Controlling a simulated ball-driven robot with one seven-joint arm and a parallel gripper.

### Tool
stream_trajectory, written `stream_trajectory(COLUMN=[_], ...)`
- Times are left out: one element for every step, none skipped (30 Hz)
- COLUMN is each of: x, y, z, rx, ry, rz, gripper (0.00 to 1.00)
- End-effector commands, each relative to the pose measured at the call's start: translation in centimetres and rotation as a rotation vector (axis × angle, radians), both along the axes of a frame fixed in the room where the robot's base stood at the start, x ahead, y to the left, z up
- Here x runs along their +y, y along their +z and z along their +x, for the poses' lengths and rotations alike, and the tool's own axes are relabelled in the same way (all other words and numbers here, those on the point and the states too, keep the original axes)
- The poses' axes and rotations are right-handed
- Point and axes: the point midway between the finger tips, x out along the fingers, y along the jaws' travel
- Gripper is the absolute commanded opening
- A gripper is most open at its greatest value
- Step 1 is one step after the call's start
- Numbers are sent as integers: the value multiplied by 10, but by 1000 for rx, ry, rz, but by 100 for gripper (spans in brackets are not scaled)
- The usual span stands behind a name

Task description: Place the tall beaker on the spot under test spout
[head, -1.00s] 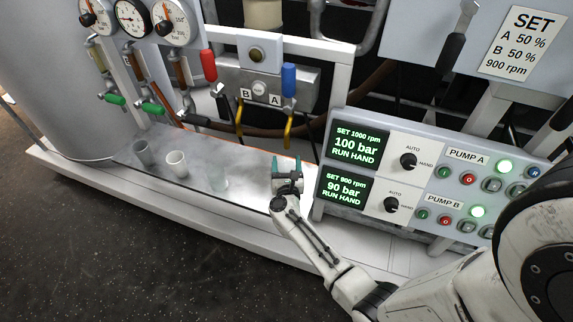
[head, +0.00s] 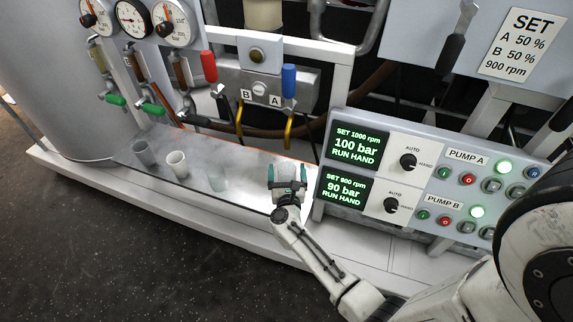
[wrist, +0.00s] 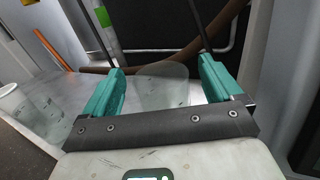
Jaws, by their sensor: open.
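A clear, see-through beaker (wrist: 162,88) stands between the two teal fingers of my gripper (wrist: 162,90) in the wrist view. In the head view this beaker (head: 287,171) shows faintly between the fingers of my gripper (head: 287,178), at the right part of the metal bench top. The fingers are open, one at each side of it; whether they touch it I cannot tell. Yellow spouts hang under labels B (head: 239,125) and A (head: 288,130), behind and above my gripper. I cannot tell which outlet is the test spout, and no marked spot shows clearly.
A grey cup (head: 143,153), a white cup (head: 177,164) and a faint clear cup (head: 217,182) stand to the left on the metal bench top (head: 245,201). The pump panel (head: 430,175) is close at the right. Valves with green handles (head: 154,109) hang above the cups.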

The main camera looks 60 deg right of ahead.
Motion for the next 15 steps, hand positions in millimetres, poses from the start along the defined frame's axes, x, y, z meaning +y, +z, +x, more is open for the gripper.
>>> stream_trajectory(x=[12,17,25,30,35,42,47,51,57,60,63,67,70,72,74], y=[-1,-1,-1,-1,-1,-1,-1,0,-1,0,0,-1,-1,0,0], z=[-6,-9,-14,-17,-20,-24,-27,-29,-33,-35,-37,-39,-41,-42,-43], rx=[1,2,1,1,1,1,1,0,1,0,-1,1,1,0,-1], ry=[4,4,3,3,3,3,3,3,2,2,2,2,2,1,1], rz=[2,1,1,2,2,2,1,1,1,1,1,1,1,0,-1], gripper=[92,92,92,92,92,92,92,92,92,92,92,92,92,92,92])
